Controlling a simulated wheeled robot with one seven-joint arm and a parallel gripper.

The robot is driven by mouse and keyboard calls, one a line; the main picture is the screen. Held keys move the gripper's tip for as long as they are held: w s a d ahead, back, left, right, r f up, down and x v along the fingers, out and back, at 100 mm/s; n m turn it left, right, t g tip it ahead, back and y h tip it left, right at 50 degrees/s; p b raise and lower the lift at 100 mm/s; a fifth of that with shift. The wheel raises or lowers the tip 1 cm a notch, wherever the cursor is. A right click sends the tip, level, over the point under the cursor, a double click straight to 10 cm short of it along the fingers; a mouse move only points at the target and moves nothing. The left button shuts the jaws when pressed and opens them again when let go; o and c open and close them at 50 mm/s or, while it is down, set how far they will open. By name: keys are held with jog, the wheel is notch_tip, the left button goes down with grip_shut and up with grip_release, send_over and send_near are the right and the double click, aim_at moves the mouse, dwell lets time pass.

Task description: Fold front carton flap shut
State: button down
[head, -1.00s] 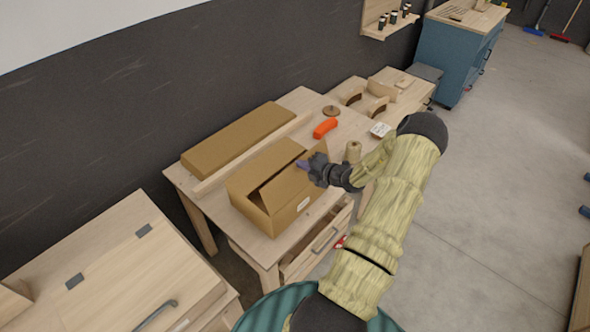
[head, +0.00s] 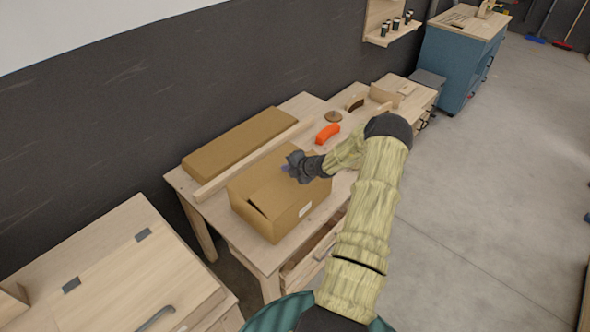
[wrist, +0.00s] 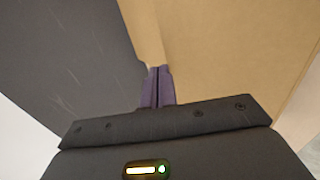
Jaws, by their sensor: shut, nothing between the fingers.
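The open-top brown carton (head: 290,222) sits on the wooden workbench, with a white label on its front side. Its front flap (head: 285,192) lies inward over the top, nearly flat, with a dark gap at the left end. My gripper (head: 287,168) is over the far part of the carton top, shut and empty. In the wrist view the purple fingers (wrist: 157,88) are together, close to a broad cardboard face (wrist: 220,50). I cannot tell whether they touch it.
A long flat carton (head: 238,140) lies behind, beyond a wooden strip (head: 250,160) on the bench (head: 185,185). An orange object (head: 327,133) and a round brown piece (head: 333,116) lie to the right. A drawer (head: 318,250) stands open below the carton.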

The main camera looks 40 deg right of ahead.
jog(key=shift+w+a+f+b, duration=0.1)
jog(key=shift+w+f+b, duration=0.2)
jog(key=shift+f, duration=0.25)
jog(key=shift+w+a+f+b, duration=0.1)
jog(key=shift+w+f+b, duration=0.1)
jog(key=shift+f+b, duration=0.3)
jog(key=shift+w+f+b, duration=0.25)
jog(key=shift+f+b, duration=0.05)
jog(key=shift+f, duration=0.3)
jog(key=shift+r, duration=0.15)
jog(key=shift+r+p, duration=0.65)
jog(key=shift+r, duration=0.05)
notch_tip(320, 180, up, 4)
jog(key=p, duration=0.3)
notch_tip(320, 180, up, 10)
jog(key=s, duration=0.1)
jog(key=shift+b, duration=0.4)
